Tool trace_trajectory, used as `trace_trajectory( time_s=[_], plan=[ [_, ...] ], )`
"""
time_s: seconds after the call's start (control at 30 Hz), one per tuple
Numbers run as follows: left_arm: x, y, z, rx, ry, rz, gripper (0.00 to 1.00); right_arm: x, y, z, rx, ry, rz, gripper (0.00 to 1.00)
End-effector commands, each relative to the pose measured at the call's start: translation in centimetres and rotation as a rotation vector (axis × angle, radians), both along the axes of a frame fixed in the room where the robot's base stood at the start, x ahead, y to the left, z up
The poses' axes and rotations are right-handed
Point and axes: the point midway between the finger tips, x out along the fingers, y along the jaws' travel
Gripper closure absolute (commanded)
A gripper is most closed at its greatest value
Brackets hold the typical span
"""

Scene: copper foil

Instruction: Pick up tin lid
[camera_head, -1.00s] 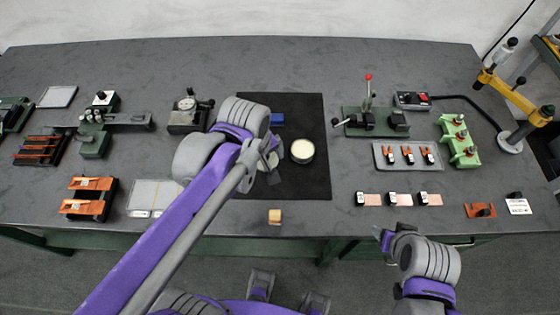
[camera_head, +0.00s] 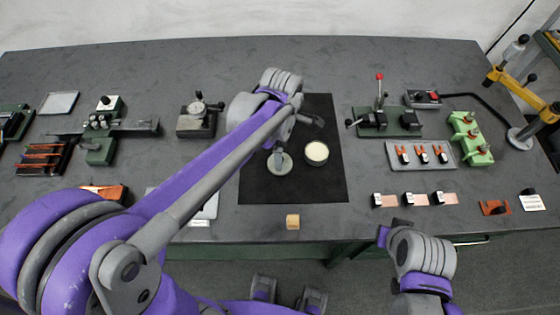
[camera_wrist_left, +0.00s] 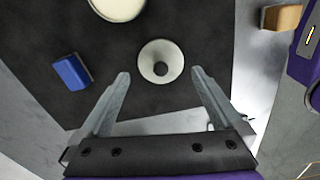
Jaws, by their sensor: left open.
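The tin lid (camera_head: 279,163) is a round, pale grey disc with a dark knob, lying flat on the black mat. It also shows in the left wrist view (camera_wrist_left: 148,70), just beyond the fingertips. My left gripper (camera_wrist_left: 160,76) is open and empty, its fingers spread to either side of the lid's line. In the head view my left gripper (camera_head: 296,136) hangs over the mat beside the lid, partly hidden by its own arm. An open round tin (camera_head: 316,152) with cream contents stands just right of the lid. My right gripper (camera_head: 388,234) is off the table's front edge; its jaws are unclear.
A blue block (camera_wrist_left: 71,72) lies on the mat in the wrist view. A tan wooden block (camera_head: 293,221) sits near the table's front edge. The black mat (camera_head: 325,188) is clear in front of the tin. A lever press (camera_head: 382,118) and clip tray (camera_head: 420,154) stand right.

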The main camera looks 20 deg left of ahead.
Motion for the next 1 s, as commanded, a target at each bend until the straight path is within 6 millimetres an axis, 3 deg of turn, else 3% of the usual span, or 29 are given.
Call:
trace_trajectory(
  time_s=[0.3, 0.57, 0.9, 1.0],
  plan=[
    [-0.1, 0.1, -4.3, 0.0, 0.0, 0.0, 0.0, 0.0, 0.0, -0.2, 0.0, 0.001, 0.0, 0.4],
    [-0.1, 0.1, -4.6, 0.0, -0.001, -0.001, 0.0, 0.0, 0.0, -0.2, 0.0, 0.001, 0.0, 0.4],
    [-0.1, 0.1, -4.6, 0.0, -0.001, -0.001, 0.58, 0.0, 0.0, -0.2, 0.0, 0.001, 0.0, 0.4],
    [-0.1, 0.1, -4.6, 0.0, -0.001, -0.001, 0.6, 0.0, 0.0, -0.2, 0.0, 0.001, 0.0, 0.4]
  ],
)
